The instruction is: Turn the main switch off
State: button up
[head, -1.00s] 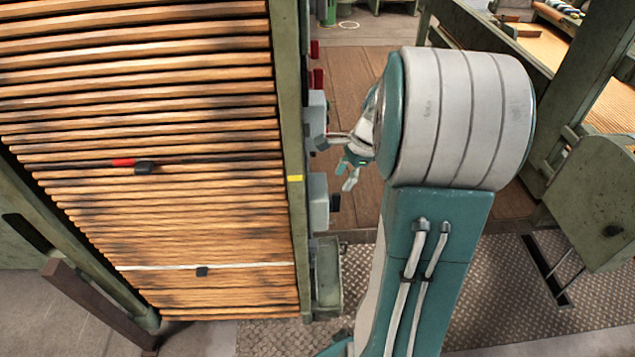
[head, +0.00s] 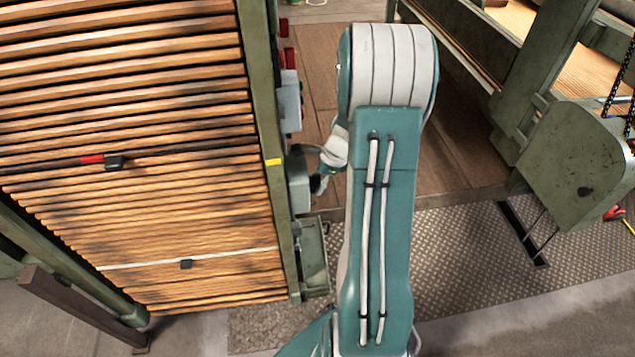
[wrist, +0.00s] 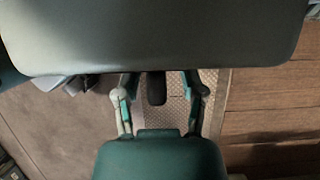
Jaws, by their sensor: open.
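A grey switch box (head: 299,182) is fixed to the side of the green post in the head view. In the wrist view a large grey surface (wrist: 160,35), likely this box close up, fills the top. A dark lever (wrist: 156,88) projects below it. My gripper (wrist: 161,85) is open, with one finger on each side of the lever as seen from the wrist; I cannot tell whether either touches it.
Another grey box (head: 290,102) with red parts sits higher on the post (head: 262,110). A green tray (head: 315,262) is below. The slatted wooden apron (head: 130,130) fills the left. A green machine frame (head: 580,160) stands right. Wooden floor lies between.

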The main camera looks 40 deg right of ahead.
jog(key=shift+a+f, duration=0.15)
jog(key=shift+f, duration=0.05)
grip_shut()
jog(key=shift+t, duration=0.5)
jog(key=shift+n+t+h, duration=0.5)
jog(key=shift+t+h, duration=0.5)
jog(key=shift+t, duration=0.4)
jog(key=shift+n+t+h, duration=0.5)
jog(key=shift+t+h, duration=0.5)
jog(key=shift+t, duration=1)
jog(key=t, duration=0.2)
jog(key=n+t+h, duration=0.1)
jog(key=t, duration=0.1)
jog(key=shift+f+h, duration=0.2)
jog(key=shift+h, duration=0.1)
jog(key=shift+a+n+t+h, duration=0.1)
jog(key=shift+n+t+h, duration=0.55)
jog(key=shift+t, duration=1.15)
